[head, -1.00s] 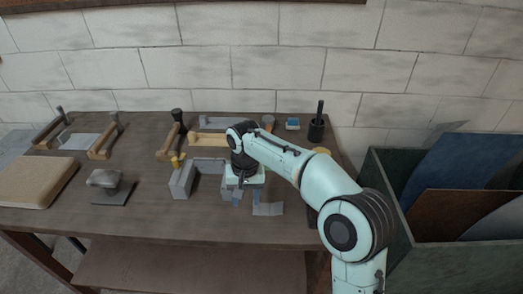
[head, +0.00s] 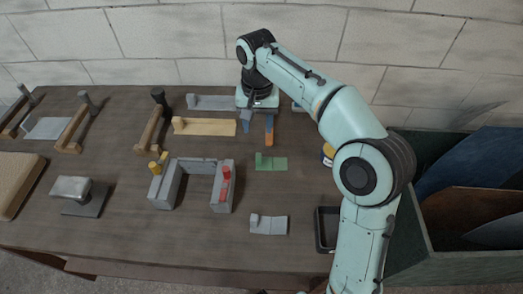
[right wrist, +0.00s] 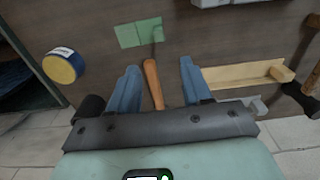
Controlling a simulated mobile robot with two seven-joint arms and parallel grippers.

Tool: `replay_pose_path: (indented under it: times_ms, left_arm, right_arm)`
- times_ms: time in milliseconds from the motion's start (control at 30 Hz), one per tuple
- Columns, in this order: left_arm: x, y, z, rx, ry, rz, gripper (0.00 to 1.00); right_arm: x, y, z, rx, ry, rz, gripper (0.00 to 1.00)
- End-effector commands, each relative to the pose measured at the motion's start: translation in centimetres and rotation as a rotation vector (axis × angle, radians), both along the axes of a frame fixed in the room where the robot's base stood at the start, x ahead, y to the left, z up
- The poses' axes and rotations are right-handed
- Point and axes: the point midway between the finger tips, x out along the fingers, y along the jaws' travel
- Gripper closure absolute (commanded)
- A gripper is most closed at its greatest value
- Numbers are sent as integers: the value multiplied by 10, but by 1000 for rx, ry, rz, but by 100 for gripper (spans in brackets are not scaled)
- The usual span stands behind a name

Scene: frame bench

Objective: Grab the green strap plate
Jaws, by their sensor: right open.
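The green strap plate (head: 271,163) lies flat on the bench right of centre in the head view, with a small raised block at its left end. It also shows at the top of the right wrist view (right wrist: 139,33). My right gripper (head: 259,122) is open and empty above the back of the bench, behind the plate and apart from it. In the right wrist view its blue fingers (right wrist: 160,66) point toward the plate's side. A wooden-handled tool (right wrist: 153,85) shows between the fingers, seemingly below them. My left gripper is out of view.
A grey U-shaped fixture (head: 166,190) with yellow and red clamps stands left of the plate. A grey strap plate (head: 268,225) lies in front. A tan strap plate (head: 205,127) lies behind left. A black tray (head: 322,230) and a green bin (head: 412,225) are at right.

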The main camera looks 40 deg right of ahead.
Motion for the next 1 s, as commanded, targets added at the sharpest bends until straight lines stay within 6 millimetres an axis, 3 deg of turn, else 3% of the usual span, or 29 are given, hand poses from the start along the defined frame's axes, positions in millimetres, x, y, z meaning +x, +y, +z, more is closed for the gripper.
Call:
replay_pose_path:
  times_ms: [400,633,900,1000]
  left_arm:
    - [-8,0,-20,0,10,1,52]
    - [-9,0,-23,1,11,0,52]
    - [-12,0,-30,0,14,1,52]
    - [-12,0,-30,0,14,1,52]
  right_arm:
    - [-1,0,-71,0,4,-2,51]
    - [-1,0,-87,0,3,-1,51]
    - [-4,2,-126,0,4,0,51]
    - [-4,1,-132,0,3,-1,51]
